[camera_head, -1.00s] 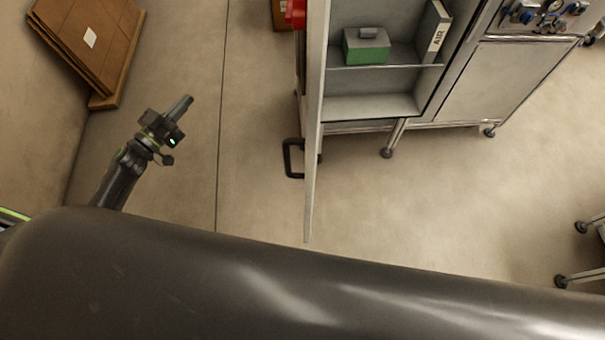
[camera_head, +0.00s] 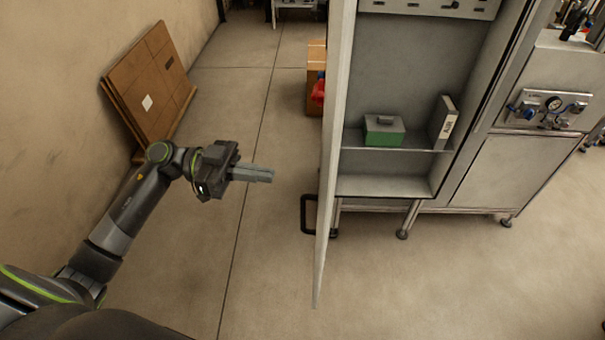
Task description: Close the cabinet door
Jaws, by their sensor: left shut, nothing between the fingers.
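The grey cabinet (camera_head: 400,186) stands at the upper right with its door open. The cabinet door (camera_head: 330,170) shows nearly edge-on and sticks out toward me, left of the shelves. A black handle (camera_head: 305,214) is on the door's left face. My left gripper (camera_head: 272,175) is left of the door and handle, apart from both, with its fingers together, empty and pointing right. My right gripper is not in view.
A green box (camera_head: 383,130) and a white binder (camera_head: 442,123) stand on a cabinet shelf. Brown boards (camera_head: 150,85) lean at the left wall. A cardboard box (camera_head: 314,80) and a red object (camera_head: 318,92) are behind the door. The floor between my left arm and the door is clear.

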